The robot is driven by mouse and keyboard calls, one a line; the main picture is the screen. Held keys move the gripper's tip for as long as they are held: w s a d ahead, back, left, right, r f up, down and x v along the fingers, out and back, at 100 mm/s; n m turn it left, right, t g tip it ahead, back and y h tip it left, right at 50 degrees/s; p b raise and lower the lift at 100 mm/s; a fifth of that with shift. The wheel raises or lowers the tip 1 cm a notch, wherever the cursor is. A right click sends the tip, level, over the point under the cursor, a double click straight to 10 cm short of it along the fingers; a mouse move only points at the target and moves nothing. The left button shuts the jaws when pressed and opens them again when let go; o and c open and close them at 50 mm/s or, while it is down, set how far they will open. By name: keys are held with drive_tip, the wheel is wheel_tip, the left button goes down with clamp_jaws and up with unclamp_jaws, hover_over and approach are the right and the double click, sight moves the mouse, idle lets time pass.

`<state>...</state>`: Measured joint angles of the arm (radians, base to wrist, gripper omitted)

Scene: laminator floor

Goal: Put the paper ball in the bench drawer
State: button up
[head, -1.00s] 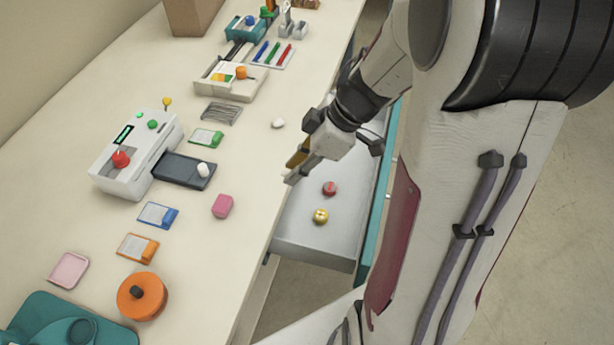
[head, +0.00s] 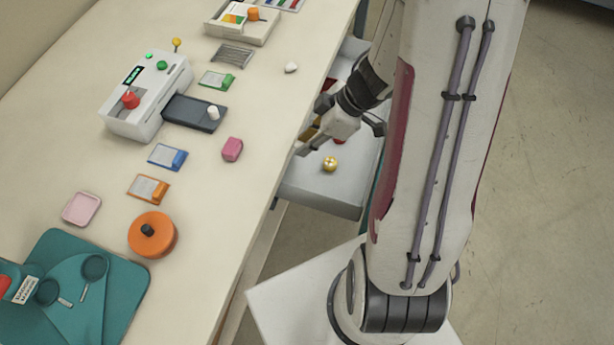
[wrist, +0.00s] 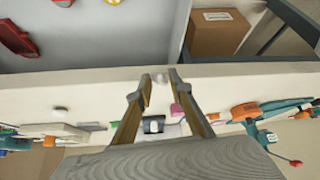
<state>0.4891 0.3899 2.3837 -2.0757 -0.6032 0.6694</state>
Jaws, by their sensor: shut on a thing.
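My gripper (head: 304,152) is low over the open bench drawer (head: 318,200), at its bench side. In the wrist view my gripper (wrist: 160,80) is shut on a small whitish lump, which looks like the paper ball (wrist: 159,79), between its fingertips. In the head view the held thing is hidden by the fingers. The grey drawer also shows in the wrist view (wrist: 75,45). A yellow round piece (head: 330,164) lies in it, and a red piece is partly hidden behind my gripper.
A small white lump (head: 291,68) lies on the bench near its edge. A pink block (head: 232,149) stands near the same edge. The white laminator (head: 150,90), cards and an orange roll (head: 152,235) are farther in. The drawer's near end has bare floor.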

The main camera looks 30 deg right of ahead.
hover_over(300, 184)
drive_tip(key=s+d, duration=0.1)
drive_tip(key=d, duration=0.1)
drive_tip(key=shift+a+f, duration=0.15)
drive_tip(key=shift+f, duration=6.8)
drive_tip(key=shift+f, duration=0.1)
drive_tip(key=shift+f, duration=1.75)
drive_tip(key=shift+f, duration=0.1)
drive_tip(key=o, duration=0.7)
drive_tip(key=shift+v, duration=6.1)
